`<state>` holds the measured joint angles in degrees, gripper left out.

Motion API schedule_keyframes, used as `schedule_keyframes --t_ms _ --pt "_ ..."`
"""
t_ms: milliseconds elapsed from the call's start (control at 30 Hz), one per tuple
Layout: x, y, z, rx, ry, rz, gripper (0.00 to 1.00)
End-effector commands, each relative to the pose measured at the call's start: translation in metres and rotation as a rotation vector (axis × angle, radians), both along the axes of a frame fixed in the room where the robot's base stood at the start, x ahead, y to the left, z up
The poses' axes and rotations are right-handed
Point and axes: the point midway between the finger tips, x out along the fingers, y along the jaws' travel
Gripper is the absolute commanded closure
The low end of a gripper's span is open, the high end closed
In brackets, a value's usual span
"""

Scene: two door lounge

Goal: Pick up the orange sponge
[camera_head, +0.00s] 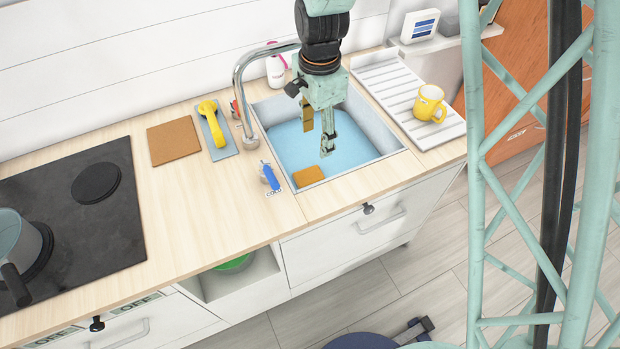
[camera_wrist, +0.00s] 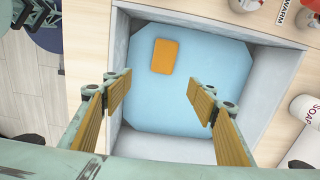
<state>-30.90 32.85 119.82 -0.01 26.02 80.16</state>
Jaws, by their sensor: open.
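The orange sponge (camera_head: 308,177) lies in the near left part of the sink (camera_head: 376,117), against the blue bottom. In the wrist view the sponge (camera_wrist: 165,56) shows whole, flat on the blue floor of the basin, in the upper middle. My gripper (camera_head: 318,136) hangs over the sink, to the right of and behind the sponge. In the wrist view my gripper (camera_wrist: 158,88) is open and empty, its two yellow-padded fingers wide apart, with the sponge beyond the fingertips and between them in the picture.
A metal faucet (camera_head: 241,90) rises at the sink's left edge. A drainboard (camera_head: 386,88) with a yellow mug (camera_head: 430,103) is at right. The sink walls (camera_wrist: 180,145) surround the sponge.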

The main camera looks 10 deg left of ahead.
Motion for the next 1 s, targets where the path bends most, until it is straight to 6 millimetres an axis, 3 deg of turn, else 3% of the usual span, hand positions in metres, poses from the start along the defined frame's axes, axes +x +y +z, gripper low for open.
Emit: schedule_keyframes --t_ms 100,333,1000 --pt "-0.001 0.014 -0.025 -0.005 0.01 -0.023 0.47" --pt "-0.003 0.027 -0.051 -0.011 0.019 -0.056 0.47" --pt "-0.003 0.029 -0.063 -0.012 0.02 -0.063 0.47"
